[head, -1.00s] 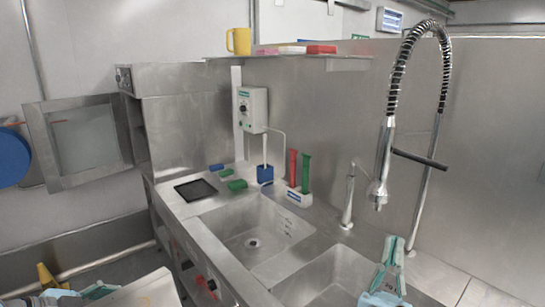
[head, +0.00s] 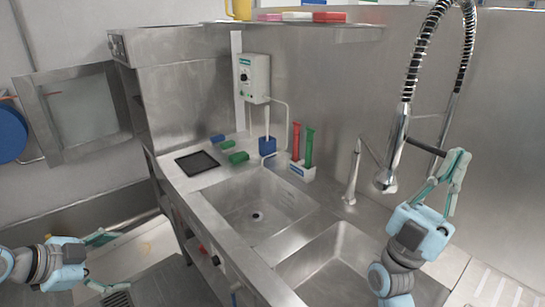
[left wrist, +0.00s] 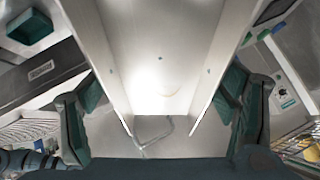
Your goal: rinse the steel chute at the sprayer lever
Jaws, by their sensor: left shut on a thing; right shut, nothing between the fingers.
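The steel chute (head: 140,246) is a pale open channel at the lower left of the head view, with a faint yellowish mark on it. My left gripper (head: 104,263) is shut on the chute. In the left wrist view the chute (left wrist: 160,60) runs between the fingers, with a wall on each side. The sprayer (head: 390,160) hangs over the right basin, on a coiled hose. Its dark lever (head: 424,147) sticks out to the right. My right gripper (head: 454,168) is shut and empty beside the lever's outer end; whether it touches is unclear.
The left basin (head: 262,200) and right basin (head: 335,262) are empty. A slim tap (head: 353,175) stands between sprayer and basins. The chute is left of the counter.

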